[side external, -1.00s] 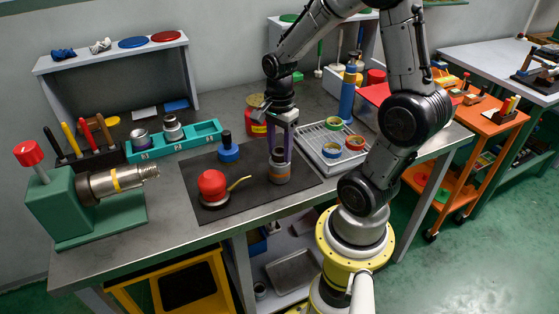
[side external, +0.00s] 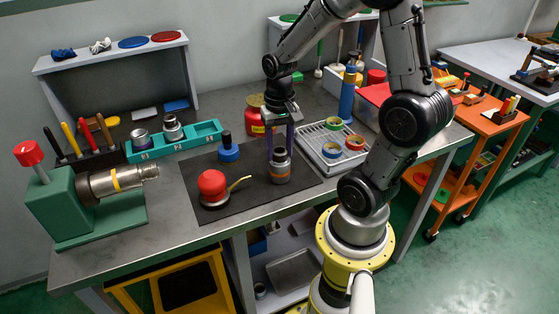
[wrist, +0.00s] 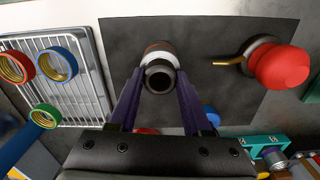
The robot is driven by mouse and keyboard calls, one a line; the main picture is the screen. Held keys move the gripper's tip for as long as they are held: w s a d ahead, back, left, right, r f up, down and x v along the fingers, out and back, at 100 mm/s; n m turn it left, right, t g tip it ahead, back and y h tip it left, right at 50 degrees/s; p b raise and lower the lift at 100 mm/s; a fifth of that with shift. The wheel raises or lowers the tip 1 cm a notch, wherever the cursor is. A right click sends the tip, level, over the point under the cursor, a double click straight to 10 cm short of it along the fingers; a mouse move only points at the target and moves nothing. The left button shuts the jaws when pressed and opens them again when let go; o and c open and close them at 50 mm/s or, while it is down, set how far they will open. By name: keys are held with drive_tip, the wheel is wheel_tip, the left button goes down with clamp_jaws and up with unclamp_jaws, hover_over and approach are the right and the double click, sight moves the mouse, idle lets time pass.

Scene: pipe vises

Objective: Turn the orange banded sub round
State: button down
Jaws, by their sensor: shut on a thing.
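The orange banded sub (side external: 281,168) is a grey metal cylinder with an orange-brown band low on its side. It stands upright on the black mat (side external: 240,200), near the mat's right part. My gripper (side external: 280,152) points down over it, its purple fingers shut on the sub's upper part. In the wrist view the sub (wrist: 159,70) shows its dark open bore facing the camera, between the two purple fingertips (wrist: 159,82). The fingers hide parts of its sides.
A red-capped piece with a yellow handle (side external: 212,186) and a blue pot (side external: 228,150) stand on the mat. A wire tray with tape-like rings (side external: 318,160) is at right. A teal rack (side external: 190,140) and green vise (side external: 80,205) are at left.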

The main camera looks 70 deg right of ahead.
drive_tip(key=n, duration=0.3)
drive_tip(key=shift+n, duration=0.4)
drive_tip(key=n, duration=0.3)
drive_tip(key=shift+n, duration=0.3)
drive_tip(key=n, duration=0.6)
drive_tip(key=shift+n, duration=0.4)
drive_tip(key=shift+f, duration=0.15)
drive_tip(key=shift+c, duration=1.3)
unclamp_jaws()
drive_tip(key=shift+r, duration=3.5)
